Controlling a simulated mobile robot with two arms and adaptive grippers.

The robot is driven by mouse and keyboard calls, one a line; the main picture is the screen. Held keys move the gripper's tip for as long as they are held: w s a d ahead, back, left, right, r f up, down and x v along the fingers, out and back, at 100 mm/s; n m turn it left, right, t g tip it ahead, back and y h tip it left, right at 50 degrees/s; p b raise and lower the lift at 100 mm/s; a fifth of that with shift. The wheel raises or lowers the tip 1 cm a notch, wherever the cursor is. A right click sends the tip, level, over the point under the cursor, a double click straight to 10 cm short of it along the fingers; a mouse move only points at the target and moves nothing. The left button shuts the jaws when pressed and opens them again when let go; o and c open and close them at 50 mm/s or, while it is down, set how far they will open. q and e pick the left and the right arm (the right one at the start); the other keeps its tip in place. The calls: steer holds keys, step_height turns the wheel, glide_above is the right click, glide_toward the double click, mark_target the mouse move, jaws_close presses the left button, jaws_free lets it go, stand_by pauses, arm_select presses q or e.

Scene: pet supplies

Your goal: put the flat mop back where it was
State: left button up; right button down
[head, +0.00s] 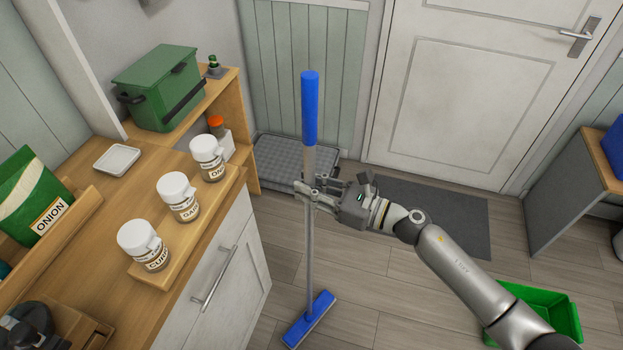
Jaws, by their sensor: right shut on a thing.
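The flat mop (309,245) stands nearly upright in the middle of the head view. It has a blue grip at the top, a grey pole and a blue flat head (309,320) low at the floor. My right gripper (312,190) is shut on the pole just below the blue grip, its arm coming in from the lower right. I cannot tell whether the mop head touches the floor. My left gripper is not in view.
A wooden counter (190,245) with several shaker jars stands at left, a green box (158,88) behind them. A grey pet bed (290,160) lies by the back wall. A dark mat (430,210) lies before the white door (470,85). A green tray (545,305) is at lower right.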

steer(key=shift+f, duration=0.45)
steer(key=c, duration=1.3)
jaws_free()
steer(key=shift+s+f, duration=0.1)
steer(key=shift+d, duration=0.1)
steer(key=shift+b+v, duration=1.95)
steer(key=shift+v, duration=3.95)
